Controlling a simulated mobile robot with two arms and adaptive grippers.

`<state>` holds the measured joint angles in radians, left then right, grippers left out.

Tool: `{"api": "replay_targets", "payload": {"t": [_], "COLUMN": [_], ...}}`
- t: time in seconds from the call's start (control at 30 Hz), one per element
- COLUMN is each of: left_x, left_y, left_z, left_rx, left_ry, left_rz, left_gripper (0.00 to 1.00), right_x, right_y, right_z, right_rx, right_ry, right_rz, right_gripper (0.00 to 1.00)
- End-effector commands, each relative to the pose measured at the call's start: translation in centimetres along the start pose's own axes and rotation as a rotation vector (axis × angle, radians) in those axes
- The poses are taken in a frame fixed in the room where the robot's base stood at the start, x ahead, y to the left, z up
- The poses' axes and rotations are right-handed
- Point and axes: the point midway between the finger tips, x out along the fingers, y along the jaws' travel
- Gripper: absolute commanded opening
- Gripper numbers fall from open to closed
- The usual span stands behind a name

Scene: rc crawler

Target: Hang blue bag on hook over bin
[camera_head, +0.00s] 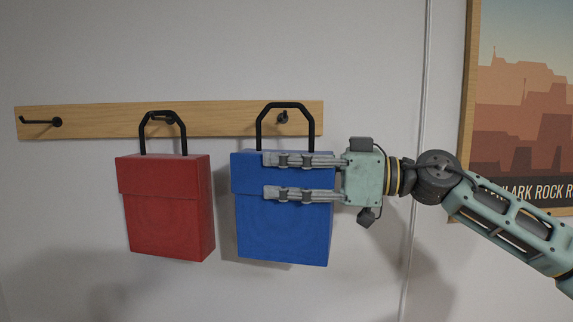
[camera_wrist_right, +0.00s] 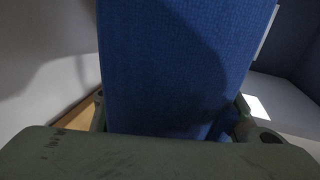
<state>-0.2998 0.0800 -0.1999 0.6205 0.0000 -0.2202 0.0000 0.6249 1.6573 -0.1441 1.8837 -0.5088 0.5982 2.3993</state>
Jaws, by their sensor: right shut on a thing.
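The blue bag (camera_head: 284,236) is upright in front of the wall at the right end of the wooden hook rail. My right gripper (camera_head: 268,176) is shut on it from the right, with its fingers lying across the bag's upper part. The bag's black handle (camera_head: 286,105) stands up and frames the right hook (camera_head: 282,117). I cannot tell whether the handle is around the hook or in front of it. The bag's blue side (camera_wrist_right: 180,70) fills the middle of the right wrist view. I see no bin, and my left gripper is not in view.
A red bag (camera_head: 165,215) hangs at the middle hook, left of the blue bag with a narrow gap between them. The left hook (camera_head: 45,122) on the wooden rail (camera_head: 90,119) is empty. A framed picture (camera_head: 520,110) is on the wall at the right.

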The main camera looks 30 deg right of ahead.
Motion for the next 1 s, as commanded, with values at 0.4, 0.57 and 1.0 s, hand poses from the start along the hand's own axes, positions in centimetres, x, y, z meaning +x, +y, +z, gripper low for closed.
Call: {"api": "replay_targets", "payload": {"t": [0.4, 0.57, 1.0], "left_x": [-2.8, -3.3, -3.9], "left_y": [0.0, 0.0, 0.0], "left_z": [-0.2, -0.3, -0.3], "left_rx": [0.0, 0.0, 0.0], "left_ry": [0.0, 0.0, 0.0], "left_rz": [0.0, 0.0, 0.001], "left_gripper": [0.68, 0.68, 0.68], "right_x": [0.7, 0.9, 1.1], "right_y": [2.4, 3.2, 4.0], "right_z": [-0.3, 0.2, 1.0], "right_rx": [0.002, 0.001, 0.001], "right_ry": [0.003, 0.001, 0.001], "right_rz": [-0.001, 0.0, 0.0], "right_gripper": [0.0, 0.0, 0.0]}}
